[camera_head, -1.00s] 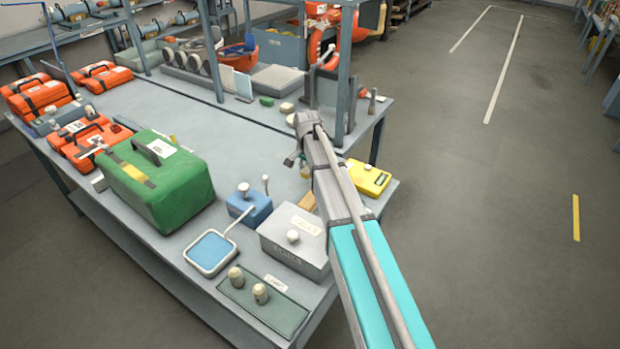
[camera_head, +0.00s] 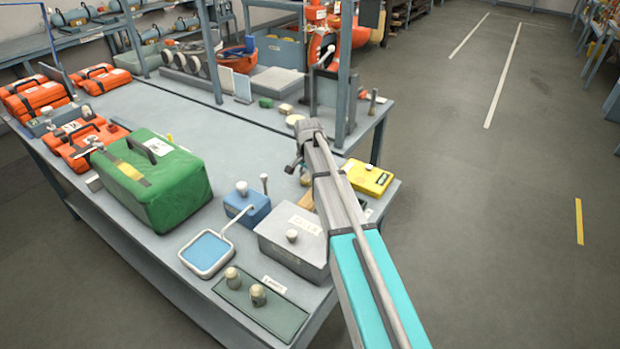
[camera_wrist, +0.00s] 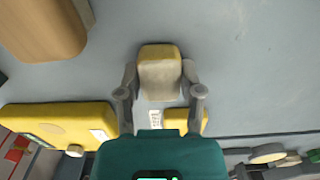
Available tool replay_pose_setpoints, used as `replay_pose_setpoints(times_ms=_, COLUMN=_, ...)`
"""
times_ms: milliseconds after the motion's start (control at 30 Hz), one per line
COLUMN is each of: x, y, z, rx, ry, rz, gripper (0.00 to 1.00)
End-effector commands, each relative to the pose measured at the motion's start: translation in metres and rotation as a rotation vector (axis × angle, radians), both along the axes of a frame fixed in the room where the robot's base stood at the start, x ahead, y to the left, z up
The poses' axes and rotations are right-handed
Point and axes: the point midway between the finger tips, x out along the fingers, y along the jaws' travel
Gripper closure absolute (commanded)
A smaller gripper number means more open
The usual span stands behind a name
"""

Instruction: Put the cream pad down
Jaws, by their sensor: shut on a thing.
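In the wrist view the cream pad (camera_wrist: 159,72), a small rounded block with a yellowish top edge, sits between the two grey fingers of my gripper (camera_wrist: 160,78). The fingers are shut on its sides. Grey table surface (camera_wrist: 240,60) shows around the pad; I cannot tell whether the pad touches it. In the head view my gripper (camera_head: 297,161) is over the grey table (camera_head: 225,130), past the blue box, and the pad is too small or hidden there to make out.
A yellow case (camera_head: 368,177) is right of my arm; it also shows in the wrist view (camera_wrist: 60,120). A wooden block (camera_wrist: 45,28) lies nearby. A blue box (camera_head: 247,207), grey box (camera_head: 292,242) and green case (camera_head: 155,180) stand nearer. The table's middle is clear.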

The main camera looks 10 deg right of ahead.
Motion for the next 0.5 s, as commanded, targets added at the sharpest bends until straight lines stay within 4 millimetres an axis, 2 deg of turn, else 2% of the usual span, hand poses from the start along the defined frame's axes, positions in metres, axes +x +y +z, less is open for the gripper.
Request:
replay_pose_setpoints(times_ms=133, x=0.0, y=0.0001, z=-0.0041, rx=0.0, ry=0.0, rz=0.0, gripper=0.9)
replay_pose_setpoints(times_ms=167, x=0.0, y=0.0001, z=-0.0033, rx=0.0, ry=0.0, rz=0.0, gripper=0.48)
replay_pose_setpoints(times_ms=300, x=0.0, y=0.0001, z=-0.0028, rx=0.0, ry=0.0, rz=0.0, gripper=0.22)
replay_pose_setpoints(times_ms=333, x=0.0, y=0.0003, z=-0.0028, rx=0.0, ry=0.0, rz=0.0, gripper=0.17)
replay_pose_setpoints(times_ms=500, x=0.0, y=0.0003, z=-0.0027, rx=0.0, ry=0.0, rz=0.0, gripper=0.17)
